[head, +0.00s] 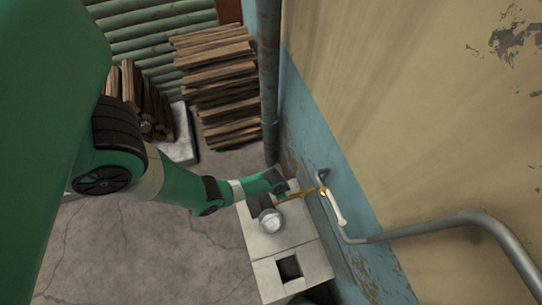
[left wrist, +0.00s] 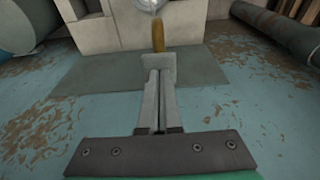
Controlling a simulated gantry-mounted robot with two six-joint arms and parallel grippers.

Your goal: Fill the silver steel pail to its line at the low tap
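The silver steel pail (head: 271,222) stands on pale blocks beside the wall in the head view; its inside and line cannot be made out. A bit of it shows at the top edge of the left wrist view (left wrist: 150,4). The brass tap (head: 299,194) juts from the wall close to the pail, with a white lever (head: 336,208). My left gripper (head: 281,187) is just behind the pail, near the tap's spout. In the left wrist view its fingers (left wrist: 158,63) are together, with the brass spout just beyond the tips; contact is unclear. My right gripper is not in view.
Pale blocks (head: 313,262) with a square hole are below the pail. A grey pipe (head: 430,226) runs along the wall at right. Firewood (head: 215,82) is stacked at the back beside a vertical pipe (head: 268,80). Bare floor (head: 160,255) lies left.

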